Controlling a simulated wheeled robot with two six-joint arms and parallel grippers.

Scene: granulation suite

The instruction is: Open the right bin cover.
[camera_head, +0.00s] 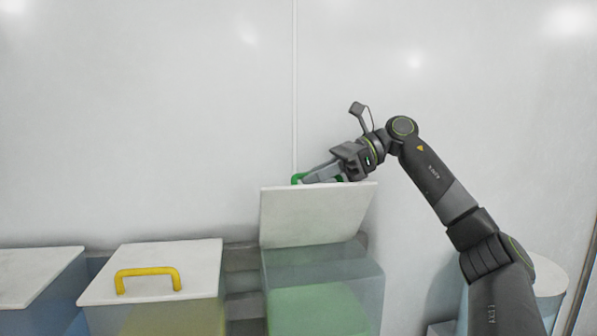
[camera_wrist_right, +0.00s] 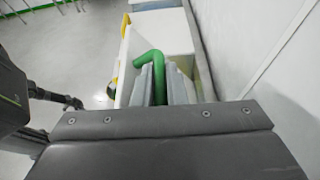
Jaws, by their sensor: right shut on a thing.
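The right bin (camera_head: 325,290) is a clear box with green contents. Its white cover (camera_head: 315,215) is tilted up steeply at the back edge, so the bin's top is open. My right gripper (camera_head: 308,178) is at the cover's top edge, shut on the green handle (camera_head: 297,178). In the right wrist view the green handle (camera_wrist_right: 149,58) passes between the fingers (camera_wrist_right: 160,85), with the white cover (camera_wrist_right: 126,65) beside them. Part of the handle is hidden by the fingers. My left gripper is not in view.
A bin with a closed white cover (camera_head: 150,260) and a yellow handle (camera_head: 147,273) stands to the left. Another white-covered bin (camera_head: 35,275) is at the far left. A white wall (camera_head: 150,120) rises close behind. A round white-topped container (camera_head: 545,275) stands at the right.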

